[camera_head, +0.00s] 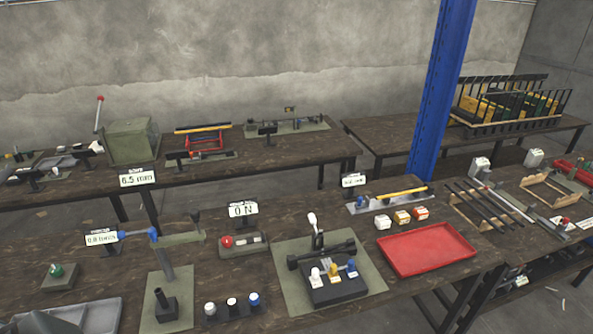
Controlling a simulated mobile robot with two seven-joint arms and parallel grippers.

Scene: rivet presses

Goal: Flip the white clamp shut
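A dark press fixture (338,290) sits on a green-grey plate (292,287) on the near table. Three small coloured clamp parts stand in a row on its front block. The white clamp (315,273) is at the left end. A yellow one (334,270) is in the middle and a blue one (351,266) is at the right. The white part seems to stand up from the block, but it is too small to tell whether it is open or shut. Behind the row, a lever with a white knob (312,218) stands upright. Neither of my grippers is in view.
A red tray (428,249) lies just right of the fixture. A block with white and blue knobs (232,307) and a post with a blue-ended handle (165,290) stand to its left. A "0 N" sign (243,209) stands behind. A blue column (441,90) rises at the back right.

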